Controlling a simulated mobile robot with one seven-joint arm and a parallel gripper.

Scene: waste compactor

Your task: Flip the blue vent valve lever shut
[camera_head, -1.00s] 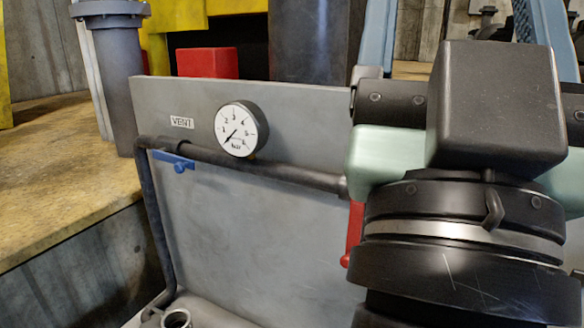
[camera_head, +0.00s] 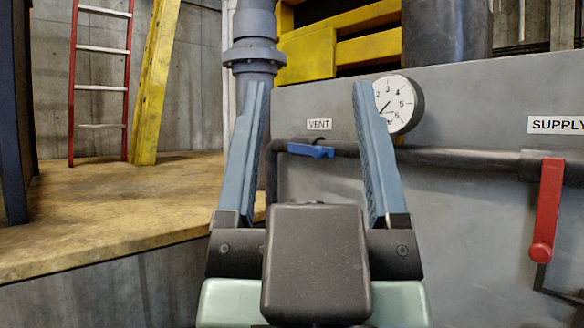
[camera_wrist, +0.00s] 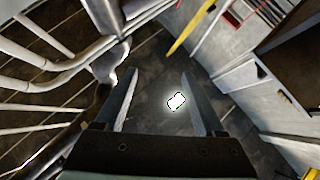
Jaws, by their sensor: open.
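The blue vent valve lever (camera_head: 311,151) is on the dark pipe below the VENT label (camera_head: 319,124). It lies roughly along the pipe. My gripper (camera_head: 309,88) is in the middle of the head view, its two blue fingers wide apart and empty. In this view the lever shows in the gap between the fingers, with the fingers nearer to the camera. I see no contact, and the exact distance cannot be told. The lever does not show there.
A grey panel (camera_head: 460,230) carries the pipe, a round gauge (camera_head: 398,104) and a SUPPLY label (camera_head: 558,125). A red lever (camera_head: 547,205) hangs down at the right. White railings (camera_wrist: 40,60) show in the wrist view.

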